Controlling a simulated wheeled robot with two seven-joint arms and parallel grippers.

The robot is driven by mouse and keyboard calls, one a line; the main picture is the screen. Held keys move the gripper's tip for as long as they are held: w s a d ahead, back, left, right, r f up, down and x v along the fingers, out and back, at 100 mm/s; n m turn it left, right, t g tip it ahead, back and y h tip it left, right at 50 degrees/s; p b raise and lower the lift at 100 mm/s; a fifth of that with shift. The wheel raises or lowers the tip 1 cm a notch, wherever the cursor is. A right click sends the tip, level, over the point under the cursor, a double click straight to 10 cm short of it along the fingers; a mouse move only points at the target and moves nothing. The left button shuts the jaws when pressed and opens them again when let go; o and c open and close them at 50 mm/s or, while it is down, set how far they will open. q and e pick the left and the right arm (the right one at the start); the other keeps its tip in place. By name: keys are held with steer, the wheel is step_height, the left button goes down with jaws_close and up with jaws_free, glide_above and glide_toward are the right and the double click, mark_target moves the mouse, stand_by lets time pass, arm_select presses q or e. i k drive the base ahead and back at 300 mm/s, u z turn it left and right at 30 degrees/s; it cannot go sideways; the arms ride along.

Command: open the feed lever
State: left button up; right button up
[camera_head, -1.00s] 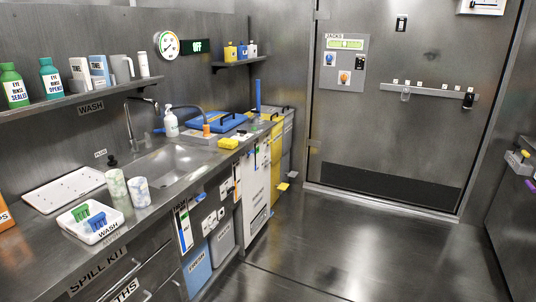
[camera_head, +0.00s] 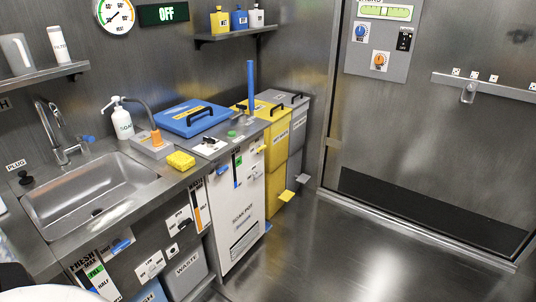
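No label reading "feed" is legible, so I cannot tell which part is the feed lever. A blue handle (camera_head: 122,246) sits on the panel under the sink, right of the gauge strip marked FRESH (camera_head: 92,272). White labels (camera_head: 150,265) with small dark parts are to its right. A blue part (camera_head: 222,169) is on the front of the white cabinet (camera_head: 243,215). Neither of my grippers is in view. A pale rounded shape at the bottom left edge may be part of my arm.
The sink (camera_head: 90,190) is at left, with a soap bottle (camera_head: 123,122), yellow sponge (camera_head: 181,160) and blue case (camera_head: 190,118) on the counter. The floor (camera_head: 370,262) before the door (camera_head: 440,130) is clear.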

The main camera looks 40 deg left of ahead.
mark_target(220, 169)
steer(key=u, duration=0.65)
steer(key=i, duration=1.15)
steer(key=u, duration=1.2)
